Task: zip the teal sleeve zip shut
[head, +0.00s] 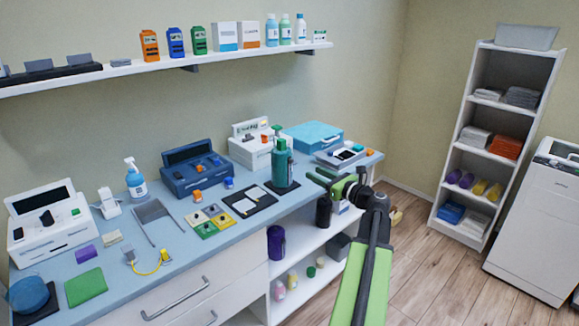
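A teal upright cylinder (282,164) with a darker green top stands on a dark square base on the counter. It looks like the teal sleeve, but I cannot make out a zip or its slider at this size. My gripper (318,177) is just right of the cylinder, near the counter's front edge, with a visible gap between them. Its dark fingers point left. They are small and partly overlapped, so I cannot tell how far apart they are. Nothing shows clearly between them.
The blue counter (170,235) holds a navy case (190,172), a white box (250,150), a light blue case (314,135) and a blue pump bottle (136,182). A wall shelf (110,72) hangs above. Floor (420,265) is clear before the white rack (440,165).

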